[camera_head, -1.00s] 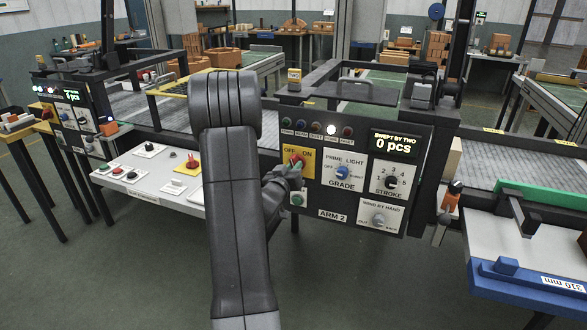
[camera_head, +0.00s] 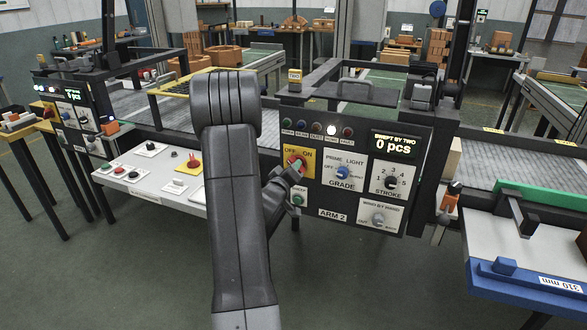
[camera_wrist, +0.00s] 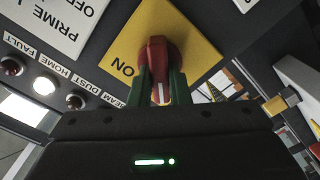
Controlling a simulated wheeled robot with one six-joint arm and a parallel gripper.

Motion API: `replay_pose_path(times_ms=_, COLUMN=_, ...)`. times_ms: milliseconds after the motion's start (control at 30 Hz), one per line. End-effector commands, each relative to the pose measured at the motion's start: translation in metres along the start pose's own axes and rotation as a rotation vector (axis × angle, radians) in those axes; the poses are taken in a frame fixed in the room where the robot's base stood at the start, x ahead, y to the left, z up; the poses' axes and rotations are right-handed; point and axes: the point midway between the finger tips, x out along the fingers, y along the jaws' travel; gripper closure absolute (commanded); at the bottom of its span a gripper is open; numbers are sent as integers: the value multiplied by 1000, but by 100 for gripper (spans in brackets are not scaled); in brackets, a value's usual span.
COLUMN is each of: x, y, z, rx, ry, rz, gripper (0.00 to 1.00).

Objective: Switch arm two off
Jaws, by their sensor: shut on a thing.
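The arm two panel (camera_head: 345,217), marked ARM 2, stands right of my arm in the head view. Its red switch knob (camera_wrist: 158,58) sits on a yellow OFF/ON plate (camera_wrist: 198,36), which also shows in the head view (camera_head: 309,170). My gripper (camera_wrist: 161,88) is shut on the knob, with a green fingertip on each side. In the wrist view the panel appears upside down, ON is left of the knob, and the knob's white stripe points toward the picture's bottom. OFF is hidden there. My gripper (camera_head: 294,171) partly covers the knob in the head view.
A green button (camera_head: 298,199) lies just below the switch. Blue GRADE (camera_head: 343,172) and black STROKE (camera_head: 391,182) knobs are to the right. One white lamp (camera_head: 331,130) is lit above. Another control board (camera_head: 150,178) with a red switch stands left of my arm.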

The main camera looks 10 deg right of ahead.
Motion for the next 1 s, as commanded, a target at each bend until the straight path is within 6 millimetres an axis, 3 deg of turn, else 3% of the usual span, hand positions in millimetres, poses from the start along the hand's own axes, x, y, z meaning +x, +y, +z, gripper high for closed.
replay_pose_path(times_ms=267, x=0, y=0, z=0, rx=-3, ry=1, rz=0, gripper=100)
replay_pose_path(times_ms=300, x=0, y=0, z=0, rx=-2, ry=1, rz=0, gripper=82)
replay_pose_path(times_ms=400, x=0, y=0, z=0, rx=-2, ry=1, rz=0, gripper=62)
replay_pose_path(times_ms=767, x=-4, y=0, z=0, rx=-1, ry=0, rz=-1, gripper=62)
replay_pose_path(times_ms=1000, x=-44, y=-2, z=0, rx=-1, ry=2, rz=-3, gripper=62)
